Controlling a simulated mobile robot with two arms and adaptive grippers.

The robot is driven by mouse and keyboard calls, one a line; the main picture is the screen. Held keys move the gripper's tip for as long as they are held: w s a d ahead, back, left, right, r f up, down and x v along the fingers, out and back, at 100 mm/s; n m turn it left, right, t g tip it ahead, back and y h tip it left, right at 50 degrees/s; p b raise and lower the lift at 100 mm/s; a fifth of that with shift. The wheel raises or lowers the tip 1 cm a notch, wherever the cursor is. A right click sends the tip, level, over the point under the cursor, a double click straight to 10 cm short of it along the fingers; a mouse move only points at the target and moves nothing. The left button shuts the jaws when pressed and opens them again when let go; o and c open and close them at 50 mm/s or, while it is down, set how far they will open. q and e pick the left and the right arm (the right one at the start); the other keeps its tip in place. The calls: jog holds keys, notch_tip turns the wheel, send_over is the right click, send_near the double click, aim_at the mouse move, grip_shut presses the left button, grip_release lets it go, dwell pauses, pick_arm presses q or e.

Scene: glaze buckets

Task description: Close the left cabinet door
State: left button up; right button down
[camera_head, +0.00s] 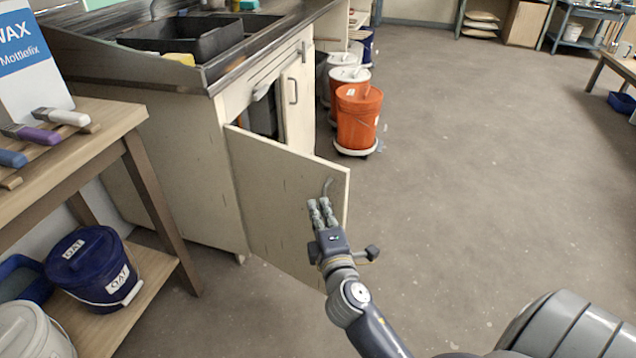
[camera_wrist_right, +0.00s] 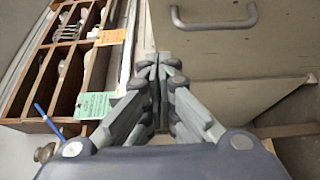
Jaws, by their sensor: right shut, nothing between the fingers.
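The left cabinet door (camera_head: 275,195) stands wide open in the head view, swung out from the sink cabinet (camera_head: 180,150). Its metal handle (camera_head: 327,187) is near the free edge. My right gripper (camera_head: 320,203) is shut and empty, with its fingertips in front of the door's face just below the handle. In the right wrist view the door (camera_wrist_right: 225,50) fills the upper right with its handle (camera_wrist_right: 214,20), and my shut fingertips (camera_wrist_right: 158,62) lie to the left of the handle. I cannot tell whether they touch the door. My left gripper is not in view.
The floor (camera_head: 470,170) to the right is clear.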

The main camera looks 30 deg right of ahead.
send_near(317, 166)
jog(key=w+a, duration=0.2)
jog(key=w, duration=0.1)
jog(key=shift+w+d, duration=0.35)
jog(key=shift+d, duration=0.5)
jog(key=shift+w+d, duration=0.3)
jog(key=shift+d, duration=0.6)
jog(key=shift+d, duration=0.1)
